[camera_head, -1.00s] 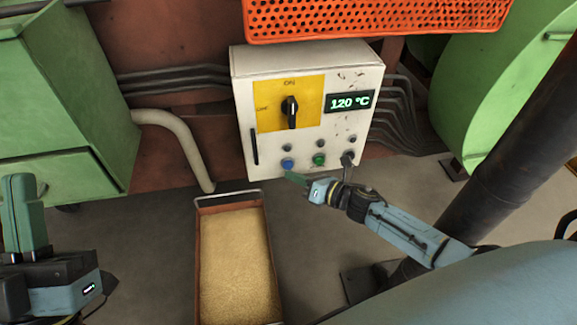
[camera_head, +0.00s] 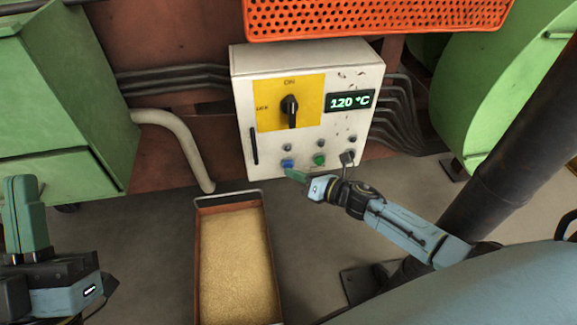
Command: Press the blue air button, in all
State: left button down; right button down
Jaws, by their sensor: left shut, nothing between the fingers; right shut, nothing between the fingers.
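The blue air button (camera_head: 287,163) is at the lower left of the front of the white control box (camera_head: 270,148). A green button (camera_head: 319,160) sits to its right, with a dark switch (camera_head: 347,157) further right. My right gripper (camera_head: 288,173) is shut and empty. Its green fingertips are just below the blue button in the picture; whether they touch it I cannot tell. My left gripper (camera_head: 25,215) is at the lower left, shut and empty, far from the box.
The box carries a black rotary knob (camera_head: 290,106) on a yellow plate and a display (camera_head: 349,101) reading 120 °C. An orange perforated panel (camera_head: 380,18) hangs above. A tray of yellowish grains (camera_head: 202,260) stands on the floor below. Green machines flank both sides.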

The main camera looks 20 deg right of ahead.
jog(key=shift+w+d, duration=0.1)
jog(key=shift+w, duration=0.3)
dwell(0.3)
jog(key=shift+s, duration=0.2)
jog(key=shift+s+a, duration=0.2)
jog(key=shift+s, duration=0.4)
jog(key=shift+s+a+p, duration=0.2)
jog(key=shift+s+p, duration=0.1)
jog(key=shift+s, duration=0.5)
jog(key=shift+s+a+p, duration=0.25)
jog(key=shift+s+p, duration=0.05)
jog(key=shift+s, duration=0.55)
jog(key=shift+s+a+p, duration=0.2)
jog(key=shift+s+p, duration=0.1)
jog(key=shift+s, duration=0.5)
